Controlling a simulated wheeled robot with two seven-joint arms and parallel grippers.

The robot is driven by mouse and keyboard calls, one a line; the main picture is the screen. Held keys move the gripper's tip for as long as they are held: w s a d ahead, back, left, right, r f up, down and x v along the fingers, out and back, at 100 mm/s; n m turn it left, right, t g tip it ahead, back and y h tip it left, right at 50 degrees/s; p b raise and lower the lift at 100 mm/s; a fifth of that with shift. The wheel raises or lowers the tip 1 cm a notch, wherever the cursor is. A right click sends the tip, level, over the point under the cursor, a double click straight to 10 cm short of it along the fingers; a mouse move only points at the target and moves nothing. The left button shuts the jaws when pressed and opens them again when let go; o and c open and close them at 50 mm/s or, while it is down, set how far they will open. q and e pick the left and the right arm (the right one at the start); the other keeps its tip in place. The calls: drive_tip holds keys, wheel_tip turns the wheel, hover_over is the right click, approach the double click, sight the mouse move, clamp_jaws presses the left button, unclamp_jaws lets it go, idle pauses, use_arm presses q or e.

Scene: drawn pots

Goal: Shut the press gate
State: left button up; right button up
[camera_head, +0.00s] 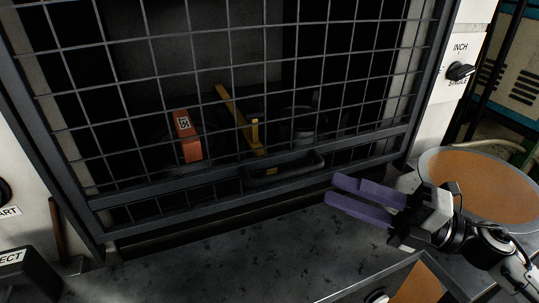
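The press gate (190,184) is a dark metal frame with wire mesh that fills most of the upper view. Its black bar handle (285,170) is on the lower rail. The gate hangs low, with a dark strip under its bottom edge; I cannot tell whether it touches the sill. My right gripper (337,189) has purple fingers spread apart with nothing between them. It points left, just right of and below the handle, and appears clear of it. My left gripper is not in view.
Behind the mesh are an orange block (187,137) and a yellow bar (240,120). A round pan with an orange inside (480,185) stands at the right, near my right arm. A selector knob (459,71) is on the right post.

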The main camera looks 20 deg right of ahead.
sight(292, 171)
drive_tip(key=p+x, duration=0.1)
drive_tip(key=x, duration=0.9)
drive_tip(key=shift+s, duration=0.1)
clamp_jaws()
